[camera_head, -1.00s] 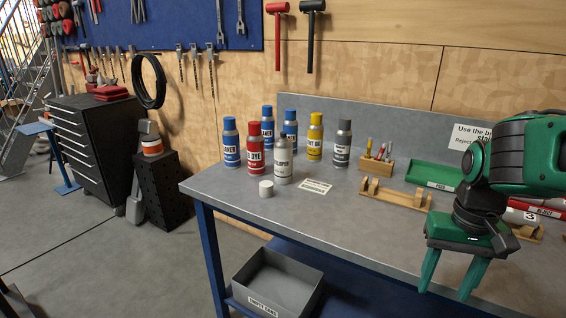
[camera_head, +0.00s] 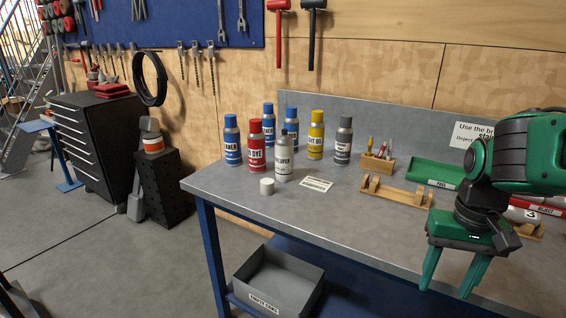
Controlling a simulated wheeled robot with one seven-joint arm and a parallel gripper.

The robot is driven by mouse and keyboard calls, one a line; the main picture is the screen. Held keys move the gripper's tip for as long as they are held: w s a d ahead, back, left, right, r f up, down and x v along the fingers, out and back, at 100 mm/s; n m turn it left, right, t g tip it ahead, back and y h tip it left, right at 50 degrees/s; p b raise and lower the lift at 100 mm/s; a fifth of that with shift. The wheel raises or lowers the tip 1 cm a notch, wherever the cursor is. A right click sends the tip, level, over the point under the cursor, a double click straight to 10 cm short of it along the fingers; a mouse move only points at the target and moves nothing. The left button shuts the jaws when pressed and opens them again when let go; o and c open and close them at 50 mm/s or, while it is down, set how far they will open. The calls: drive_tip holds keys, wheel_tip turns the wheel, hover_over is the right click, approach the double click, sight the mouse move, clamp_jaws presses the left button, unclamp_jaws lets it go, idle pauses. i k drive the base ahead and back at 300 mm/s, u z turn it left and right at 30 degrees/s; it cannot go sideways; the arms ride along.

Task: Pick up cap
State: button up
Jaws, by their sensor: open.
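A small white cap (camera_head: 267,187) sits on the grey workbench (camera_head: 330,212) near its left front edge. It stands just in front of a silver spray can (camera_head: 284,158) that shows a narrow dark top and no wide cap. My gripper (camera_head: 450,285) is at the right, in front of the bench's front edge. Its two green fingers point down, apart and empty. The gripper is well to the right of the cap and touches nothing that I can see.
Several other capped cans stand around the silver one, including a red can (camera_head: 255,150) and a grey can (camera_head: 343,142). A paper label (camera_head: 316,183), a wooden cradle (camera_head: 396,191) and a green tray (camera_head: 432,173) lie to the right. A grey bin (camera_head: 278,278) sits below the bench.

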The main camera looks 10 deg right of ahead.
sight(267, 185)
drive_tip(key=z, duration=0.05)
drive_tip(key=k, duration=0.55)
drive_tip(key=u, duration=0.75)
drive_tip(key=i, duration=1.6)
drive_tip(key=u, duration=0.05)
